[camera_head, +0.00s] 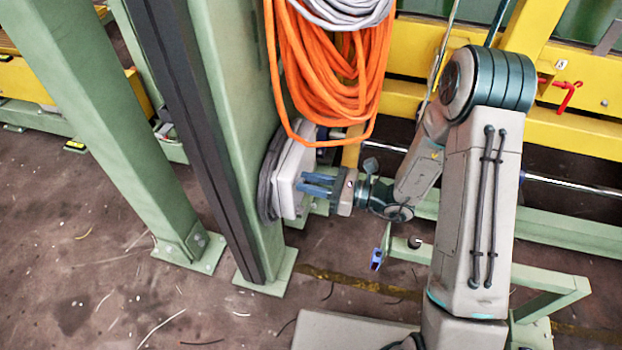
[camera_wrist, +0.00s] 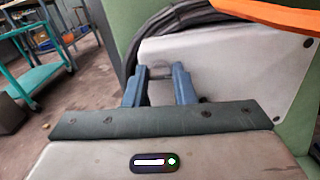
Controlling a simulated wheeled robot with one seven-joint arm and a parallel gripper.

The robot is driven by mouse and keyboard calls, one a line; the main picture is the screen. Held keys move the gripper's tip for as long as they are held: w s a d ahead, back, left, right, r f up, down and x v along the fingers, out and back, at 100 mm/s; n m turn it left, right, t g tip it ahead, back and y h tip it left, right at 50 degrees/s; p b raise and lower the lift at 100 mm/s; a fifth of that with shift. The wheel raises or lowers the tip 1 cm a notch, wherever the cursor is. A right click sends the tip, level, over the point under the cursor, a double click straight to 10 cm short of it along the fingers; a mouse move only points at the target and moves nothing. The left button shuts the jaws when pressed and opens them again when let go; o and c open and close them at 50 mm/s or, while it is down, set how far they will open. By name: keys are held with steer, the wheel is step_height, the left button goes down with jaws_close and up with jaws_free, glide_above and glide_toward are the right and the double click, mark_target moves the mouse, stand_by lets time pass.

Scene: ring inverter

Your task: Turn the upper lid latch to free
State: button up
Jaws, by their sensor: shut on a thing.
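A pale grey box with a flat lid (camera_head: 290,178) is mounted on the green post, with its lid facing my gripper (camera_head: 303,183). The lid also shows in the wrist view (camera_wrist: 235,65), with dark screws near its right edge. My gripper's two blue fingers reach the lid in the wrist view (camera_wrist: 160,75). A small grey latch (camera_wrist: 161,72) sits between the fingertips, and the fingers are closed on it. It is mostly hidden by the fingers, so its turn angle cannot be told. In the head view the fingers and wrist hide the latch.
An orange cable coil (camera_head: 330,80) hangs just above the box and close to my wrist. A dark cable (camera_head: 267,185) loops behind the box. Green posts (camera_head: 110,120) stand at left, and yellow beams (camera_head: 575,130) run behind my arm. A teal cart (camera_wrist: 40,75) stands at left.

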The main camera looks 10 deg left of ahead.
steer(key=m+p, duration=0.1)
steer(key=p, duration=0.1)
steer(key=m+p, duration=0.2)
steer(key=shift+r+p, duration=0.3)
steer(key=m+p, duration=0.5)
steer(key=p, duration=0.1)
steer(key=shift+w+f+m, duration=0.1)
steer(key=shift+w+m, duration=0.05)
steer(key=shift+m, duration=0.25)
steer(key=m+p, duration=0.4)
steer(key=shift+f, duration=0.2)
steer(key=shift+f+m+p, duration=0.2)
steer(key=shift+m+p, duration=0.7)
steer(key=shift+m, duration=1.2)
steer(key=o, duration=1)
steer(key=d, duration=0.9)
steer(key=s+d, duration=0.1)
steer(key=d, duration=0.3)
steer(key=shift+d+p, duration=0.3)
steer(key=shift+d, duration=0.1)
